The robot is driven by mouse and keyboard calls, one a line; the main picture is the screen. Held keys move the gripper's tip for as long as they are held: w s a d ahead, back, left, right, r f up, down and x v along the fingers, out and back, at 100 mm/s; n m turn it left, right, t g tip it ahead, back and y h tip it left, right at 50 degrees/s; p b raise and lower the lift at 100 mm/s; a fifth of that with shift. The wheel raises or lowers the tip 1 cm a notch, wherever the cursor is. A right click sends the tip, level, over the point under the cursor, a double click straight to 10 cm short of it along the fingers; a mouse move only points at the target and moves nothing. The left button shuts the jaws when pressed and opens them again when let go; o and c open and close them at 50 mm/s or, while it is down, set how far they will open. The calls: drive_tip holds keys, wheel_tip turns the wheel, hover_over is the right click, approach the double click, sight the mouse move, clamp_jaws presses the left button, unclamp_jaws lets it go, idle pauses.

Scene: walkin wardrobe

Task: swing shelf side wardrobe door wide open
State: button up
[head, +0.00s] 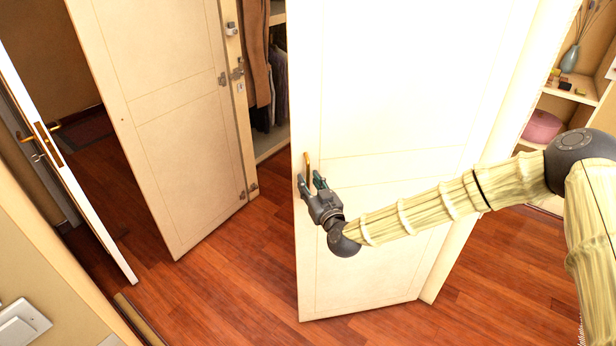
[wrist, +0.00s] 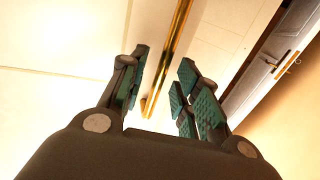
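The shelf-side wardrobe door (head: 390,190) is a cream panel in the middle of the head view. It stands ajar, its free edge at the left and its far side toward the shelves. A thin brass bar handle (head: 307,160) sits near its free edge. My gripper (head: 311,181) is at the handle's lower part. In the wrist view the handle (wrist: 170,50) runs between the spread fingers of my gripper (wrist: 163,78), with visible gaps on both sides. The fingers are open; contact with the handle cannot be made out.
Another cream door (head: 170,120) stands open at the left, with clothes (head: 262,75) hanging behind the gap. A white-edged room door (head: 70,180) is further left. Shelves with a pink pouf (head: 542,126) and a vase (head: 570,58) are at the right. The wooden floor (head: 230,275) in front is clear.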

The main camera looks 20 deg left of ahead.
drive_tip(key=shift+x, duration=0.9)
clamp_jaws()
